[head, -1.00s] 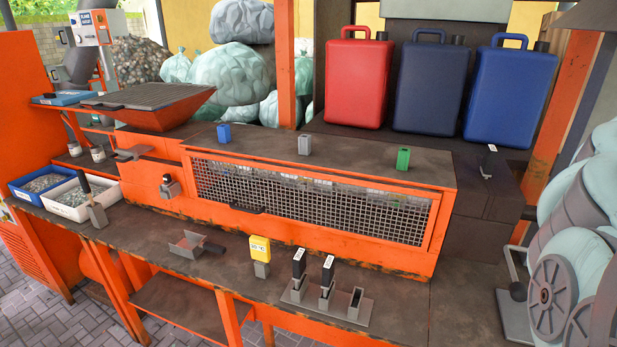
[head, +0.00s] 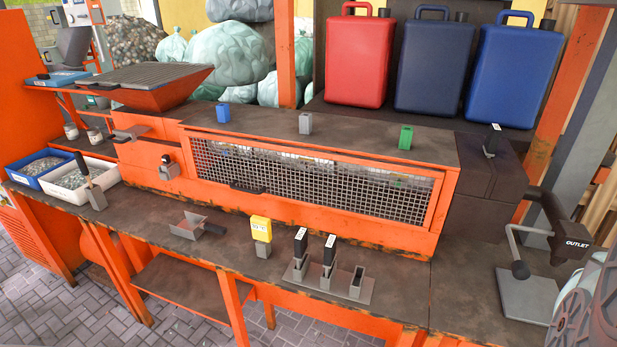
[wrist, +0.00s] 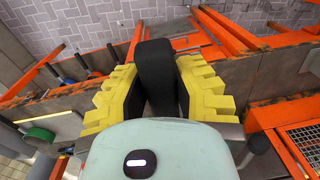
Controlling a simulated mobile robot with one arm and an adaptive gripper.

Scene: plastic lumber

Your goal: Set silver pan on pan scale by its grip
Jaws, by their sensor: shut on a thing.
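My gripper is not in that view. In the wrist view my gripper (wrist: 158,85) has its yellow stepped fingers closed around an upright black piece (wrist: 157,65). The piece looks like a grip; whatever it belongs to is hidden or out of sight. I cannot tell whether it belongs to a silver pan. A blue box (head: 58,79) with a dark top sits on the far-left shelf; I cannot tell whether it is the pan scale.
A yellow-tagged block (head: 261,230) and a grey slotted holder (head: 326,282) with black-topped pieces stand along the bench front. Blue (head: 32,185) and white (head: 62,190) bins sit at left. A lever plate (head: 527,297) is at right.

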